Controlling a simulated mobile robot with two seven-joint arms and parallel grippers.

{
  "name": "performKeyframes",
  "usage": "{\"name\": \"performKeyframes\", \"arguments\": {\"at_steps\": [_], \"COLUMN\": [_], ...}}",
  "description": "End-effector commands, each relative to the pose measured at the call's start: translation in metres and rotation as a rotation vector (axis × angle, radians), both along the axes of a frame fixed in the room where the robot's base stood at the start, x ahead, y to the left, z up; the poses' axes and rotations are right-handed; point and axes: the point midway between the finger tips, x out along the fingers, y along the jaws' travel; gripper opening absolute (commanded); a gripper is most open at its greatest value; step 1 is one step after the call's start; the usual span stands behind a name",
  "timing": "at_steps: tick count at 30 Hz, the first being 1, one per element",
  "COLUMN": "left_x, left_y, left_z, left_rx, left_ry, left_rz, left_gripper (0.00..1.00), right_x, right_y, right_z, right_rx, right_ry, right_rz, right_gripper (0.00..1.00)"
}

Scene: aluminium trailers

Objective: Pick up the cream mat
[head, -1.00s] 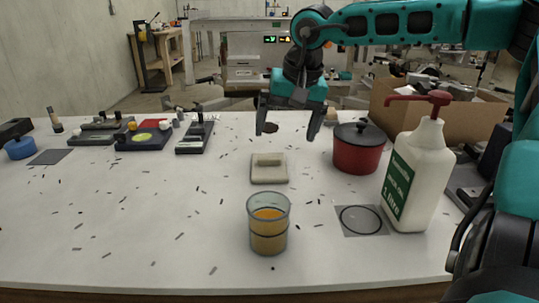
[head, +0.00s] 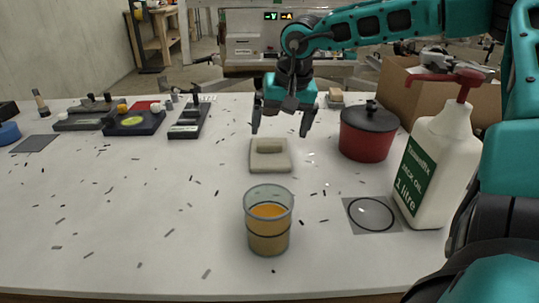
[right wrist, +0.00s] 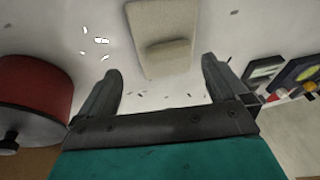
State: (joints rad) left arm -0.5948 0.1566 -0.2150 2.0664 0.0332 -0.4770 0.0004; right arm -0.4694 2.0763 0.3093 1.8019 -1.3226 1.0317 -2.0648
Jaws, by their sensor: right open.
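The cream mat (head: 270,164) lies flat on the white table in the head view, with a raised cream bar across its far part. It also shows in the right wrist view (right wrist: 160,22), ahead of the fingers. My right gripper (head: 281,131) is open and empty, just beyond and above the mat in the head view. Its two dark fingers also show in the right wrist view (right wrist: 162,85), apart, with the mat's raised bar near the gap between them. My left gripper is not in view.
A glass of orange liquid (head: 268,222) stands in front of the mat. A red pot (head: 366,136) with a dark lid and a white pump bottle (head: 436,170) stand to the right. Several dark devices (head: 135,119) sit at the back left.

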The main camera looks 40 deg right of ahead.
Motion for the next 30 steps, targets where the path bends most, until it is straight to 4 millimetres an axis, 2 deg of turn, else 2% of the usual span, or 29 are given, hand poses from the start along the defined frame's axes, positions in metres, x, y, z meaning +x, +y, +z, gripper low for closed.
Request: {"name": "performKeyframes", "arguments": {"at_steps": [12,21,23,30], "left_x": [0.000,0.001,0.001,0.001], "left_y": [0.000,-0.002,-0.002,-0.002], "left_z": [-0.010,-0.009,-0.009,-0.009], "left_rx": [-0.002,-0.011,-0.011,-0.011], "left_ry": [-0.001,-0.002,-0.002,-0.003], "left_rz": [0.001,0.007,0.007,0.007], "left_gripper": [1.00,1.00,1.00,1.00], "right_x": [0.017,0.019,0.019,0.018], "right_y": [0.001,0.000,0.000,0.000], "right_z": [-0.045,-0.049,-0.049,-0.049], "right_rx": [0.000,0.000,0.000,0.000], "right_ry": [0.003,0.000,0.000,0.000], "right_rz": [0.000,0.000,0.000,0.000], "right_gripper": [1.00,1.00,0.96,0.73]}}
